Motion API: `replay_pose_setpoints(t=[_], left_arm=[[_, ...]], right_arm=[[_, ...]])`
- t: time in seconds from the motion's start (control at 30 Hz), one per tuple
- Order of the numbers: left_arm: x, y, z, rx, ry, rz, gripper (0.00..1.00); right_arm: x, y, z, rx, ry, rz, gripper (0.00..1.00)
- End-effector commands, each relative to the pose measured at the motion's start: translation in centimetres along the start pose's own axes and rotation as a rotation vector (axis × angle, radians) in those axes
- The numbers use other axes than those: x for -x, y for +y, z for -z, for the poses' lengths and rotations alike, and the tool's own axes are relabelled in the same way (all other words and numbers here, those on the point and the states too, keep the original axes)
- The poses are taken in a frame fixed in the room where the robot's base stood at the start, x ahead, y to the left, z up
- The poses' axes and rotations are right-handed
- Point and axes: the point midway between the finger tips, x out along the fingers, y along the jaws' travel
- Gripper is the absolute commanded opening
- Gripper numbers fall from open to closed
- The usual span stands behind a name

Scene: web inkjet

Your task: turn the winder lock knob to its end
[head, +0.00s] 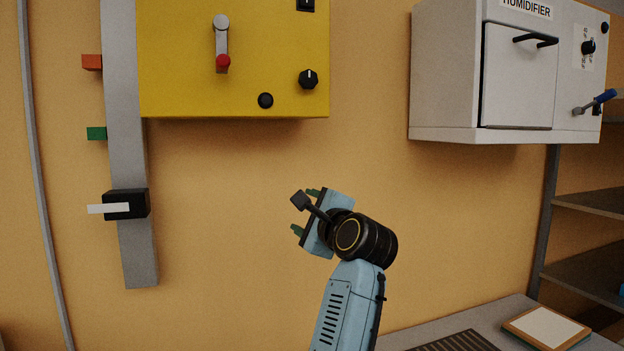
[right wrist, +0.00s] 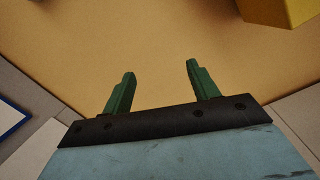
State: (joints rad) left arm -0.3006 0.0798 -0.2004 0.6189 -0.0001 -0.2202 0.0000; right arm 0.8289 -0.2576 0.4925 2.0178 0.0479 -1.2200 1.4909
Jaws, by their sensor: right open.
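A yellow box (head: 185,85) hangs on the wall at the upper middle of the head view. A black knob (head: 308,79) with a white mark pointing up sits at its lower right; no label names it, so I cannot confirm it is the winder lock knob. My right gripper (head: 305,211) is open and empty, below the box and apart from it, with green fingers pointing left. In the right wrist view, the open fingers (right wrist: 160,70) have only wall between them. A yellow corner, probably the box, shows at upper right (right wrist: 280,10). My left gripper is not in view.
The yellow box also carries a crank with a red ball (head: 223,61) and a black button (head: 265,100). A grey post (head: 125,160) with a black slider (head: 126,204) stands left. A white humidifier cabinet (head: 440,100) hangs right. The wall below the box is clear.

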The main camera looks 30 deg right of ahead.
Motion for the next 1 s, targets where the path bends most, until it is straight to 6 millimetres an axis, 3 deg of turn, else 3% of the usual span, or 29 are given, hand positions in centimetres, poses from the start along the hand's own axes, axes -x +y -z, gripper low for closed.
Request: replay_pose_setpoints(t=[0.03, 0.1, 0.2, 0.3, 0.4, 0.57, 1.0], left_arm=[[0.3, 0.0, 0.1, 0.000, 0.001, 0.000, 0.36], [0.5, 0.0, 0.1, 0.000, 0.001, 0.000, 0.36], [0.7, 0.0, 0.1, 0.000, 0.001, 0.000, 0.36], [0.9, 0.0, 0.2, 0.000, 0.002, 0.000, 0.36], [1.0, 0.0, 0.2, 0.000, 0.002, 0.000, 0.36], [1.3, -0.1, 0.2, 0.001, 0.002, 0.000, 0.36], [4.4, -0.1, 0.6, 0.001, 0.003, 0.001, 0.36]], right_arm=[[0.7, -4.4, -1.5, -0.143, -0.037, 0.074, 0.59], [1.9, -8.8, -2.8, -0.328, -0.088, 0.146, 0.59], [3.6, -13.8, -4.3, -0.552, -0.166, 0.220, 0.59], [5.1, -17.3, -5.3, -0.717, -0.235, 0.264, 0.59], [6.2, -19.3, -5.9, -0.821, -0.283, 0.287, 0.59], [6.2, -20.6, -6.3, -0.878, -0.310, 0.294, 0.59], [-0.9, -23.7, -7.5, -0.876, -0.307, 0.293, 0.59]])
